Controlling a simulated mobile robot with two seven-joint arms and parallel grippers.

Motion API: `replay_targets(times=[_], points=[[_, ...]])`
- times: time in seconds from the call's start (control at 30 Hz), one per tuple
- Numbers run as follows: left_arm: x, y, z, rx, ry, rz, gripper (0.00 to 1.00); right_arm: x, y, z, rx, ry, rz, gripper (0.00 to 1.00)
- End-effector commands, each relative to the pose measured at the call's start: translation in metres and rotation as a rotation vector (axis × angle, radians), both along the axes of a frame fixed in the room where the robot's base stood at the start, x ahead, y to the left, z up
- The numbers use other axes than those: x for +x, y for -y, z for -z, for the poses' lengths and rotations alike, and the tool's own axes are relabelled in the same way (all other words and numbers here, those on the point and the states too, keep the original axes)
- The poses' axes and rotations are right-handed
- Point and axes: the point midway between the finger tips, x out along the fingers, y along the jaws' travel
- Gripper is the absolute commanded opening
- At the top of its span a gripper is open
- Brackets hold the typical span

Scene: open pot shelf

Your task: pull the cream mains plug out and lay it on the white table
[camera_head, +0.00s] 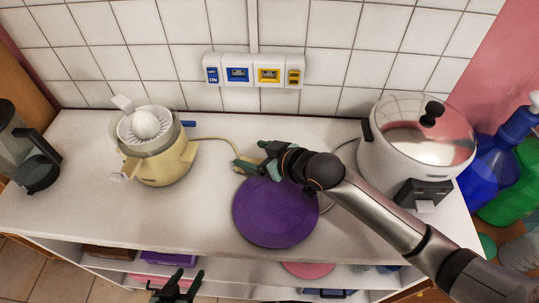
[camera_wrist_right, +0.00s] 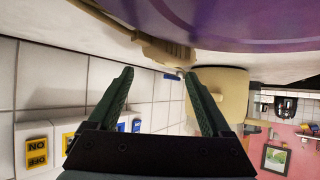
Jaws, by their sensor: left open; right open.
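The cream mains plug (camera_wrist_right: 167,50) shows in the right wrist view, with its cord running off to the upper left. It is out of the wall and appears to lie on the white table (camera_head: 90,190), close beside the purple plate (camera_head: 272,225). My right gripper (camera_head: 256,157) is open and empty, low over the table by the plate's back edge. In the right wrist view its fingers (camera_wrist_right: 158,90) are apart, and the plug is beyond the fingertips, not between them. My left gripper (camera_head: 178,284) is open and empty at the front, below the table edge.
The wall socket strip (camera_head: 253,72) has a blue and a yellow socket with no plug in them. A cream juicer (camera_head: 160,165) stands at left, its cord (camera_head: 215,138) running right. A large pot (camera_head: 405,160) stands at right. The table's front left is clear.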

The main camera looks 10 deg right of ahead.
Motion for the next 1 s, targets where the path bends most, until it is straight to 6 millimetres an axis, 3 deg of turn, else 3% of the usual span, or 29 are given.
replay_targets(times=[0.53, 1.0], points=[[0.0, 0.0, -0.005, 0.0, 0.0, 0.0, 0.55, -0.065, 0.051, -0.05, -0.003, 0.0, -0.001, 0.83], [0.0, 0.0, -0.006, 0.0, 0.001, 0.0, 0.55, -0.079, 0.062, -0.062, 0.0, 0.0, -0.001, 0.83]])
